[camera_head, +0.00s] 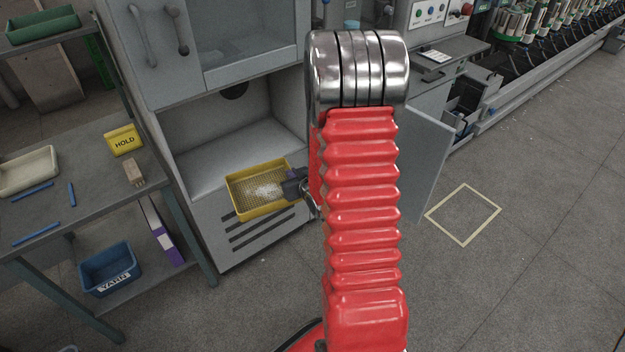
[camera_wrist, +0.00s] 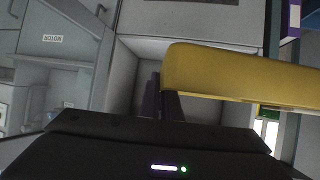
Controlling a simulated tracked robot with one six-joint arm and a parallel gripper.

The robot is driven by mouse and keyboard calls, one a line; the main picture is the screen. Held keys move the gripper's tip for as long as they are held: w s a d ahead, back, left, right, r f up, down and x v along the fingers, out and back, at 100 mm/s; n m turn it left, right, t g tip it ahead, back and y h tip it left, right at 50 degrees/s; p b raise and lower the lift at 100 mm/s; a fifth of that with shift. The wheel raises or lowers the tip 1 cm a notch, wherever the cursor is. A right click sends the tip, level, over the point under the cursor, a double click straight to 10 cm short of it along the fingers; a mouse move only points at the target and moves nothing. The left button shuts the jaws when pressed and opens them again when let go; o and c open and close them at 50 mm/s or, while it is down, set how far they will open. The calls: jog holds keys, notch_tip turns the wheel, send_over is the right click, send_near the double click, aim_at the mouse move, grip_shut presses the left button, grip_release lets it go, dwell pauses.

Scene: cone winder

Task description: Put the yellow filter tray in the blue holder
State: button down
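The yellow filter tray (camera_head: 237,197) is in front of the grey cabinet's open lower bay. Its mesh floor carries some whitish fluff. My gripper (camera_head: 293,187) is at the tray's right edge and appears shut on it, with the tray clear of the floor. In the wrist view the tray's yellow side (camera_wrist: 235,72) fills the upper right, against the dark finger (camera_wrist: 170,103); the other finger is not clear. A blue bin marked YARN (camera_head: 112,279) stands on the bench's lower shelf at left. I cannot see another blue holder; my red arm hides part of the view.
The grey cabinet (camera_head: 230,125) has its bay empty and its door (camera_head: 425,165) swung open at right. A purple-spined binder (camera_head: 165,240) stands beneath. Floor at right is clear.

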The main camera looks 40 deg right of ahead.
jog(key=w+a+r+n+y, duration=0.1)
jog(key=a+r, duration=0.3)
jog(key=a, duration=0.6)
jog(key=w+a+r+n+y, duration=0.1)
jog(key=w+a+r, duration=0.3)
jog(key=a, duration=0.6)
jog(key=w+a+r+n+y, duration=0.1)
jog(key=w+a+r, duration=0.1)
jog(key=a+r, duration=0.3)
jog(key=a, duration=0.4)
jog(key=shift+w+a+r+t+y, duration=0.15)
jog(key=shift+a+r+t+y, duration=0.15)
jog(key=shift+a, duration=0.1)
